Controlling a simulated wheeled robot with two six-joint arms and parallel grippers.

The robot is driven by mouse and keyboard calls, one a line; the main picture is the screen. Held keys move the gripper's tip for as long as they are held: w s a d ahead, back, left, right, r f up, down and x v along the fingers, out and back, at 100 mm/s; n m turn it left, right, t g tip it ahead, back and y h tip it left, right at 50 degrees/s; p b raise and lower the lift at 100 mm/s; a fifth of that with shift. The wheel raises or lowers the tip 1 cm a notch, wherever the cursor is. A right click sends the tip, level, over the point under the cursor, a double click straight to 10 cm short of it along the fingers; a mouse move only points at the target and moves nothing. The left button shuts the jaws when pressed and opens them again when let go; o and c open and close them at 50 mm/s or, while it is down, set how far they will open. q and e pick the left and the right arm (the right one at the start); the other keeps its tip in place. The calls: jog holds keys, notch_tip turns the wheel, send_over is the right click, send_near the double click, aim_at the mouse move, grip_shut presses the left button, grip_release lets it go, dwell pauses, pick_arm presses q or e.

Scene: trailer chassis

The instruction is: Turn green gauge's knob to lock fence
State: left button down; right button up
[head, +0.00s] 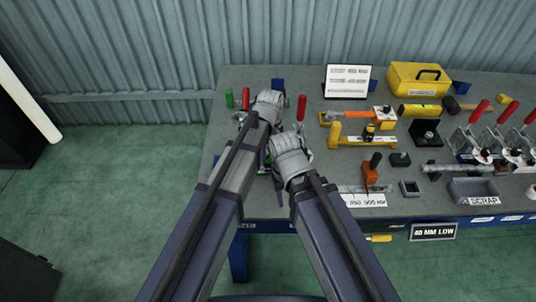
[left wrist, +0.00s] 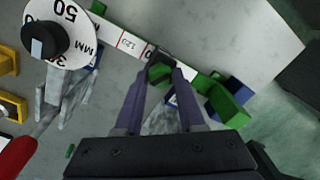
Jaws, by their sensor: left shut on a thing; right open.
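The green gauge (left wrist: 228,108) shows in the left wrist view as green blocks beside a white and red scale strip (left wrist: 128,42). A small dark green knob (left wrist: 160,72) sits between my left fingertips, and my left gripper (left wrist: 161,66) is shut on it. In the head view my left gripper (head: 268,98) is over the left end of the bench and hides most of the gauge. A green piece (head: 229,98) shows to its left. My right gripper (head: 279,165) is open, lower and nearer the bench's front edge; its fingers are largely hidden. I cannot single out the fence.
A white dial (left wrist: 58,30) with a black knob is near the scale. Red handles (head: 301,108) stand close to my grippers. Right of them are a yellow fixture (head: 350,141), an orange tool (head: 370,175), a scrap bin (head: 472,190) and toggle clamps (head: 468,140). The bench (head: 222,118) ends at left.

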aim_at(269, 157)
pick_arm(q)
jog(key=m, duration=0.6)
jog(key=shift+m, duration=0.3)
jog(key=m, duration=0.5)
jog(key=shift+s+m, duration=0.1)
jog(key=shift+m, duration=0.3)
jog(key=c, duration=0.5)
grip_release()
jog(key=shift+r, duration=0.1)
notch_tip(269, 157, up, 8)
jog(key=p, duration=0.8)
jog(key=shift+d, duration=0.15)
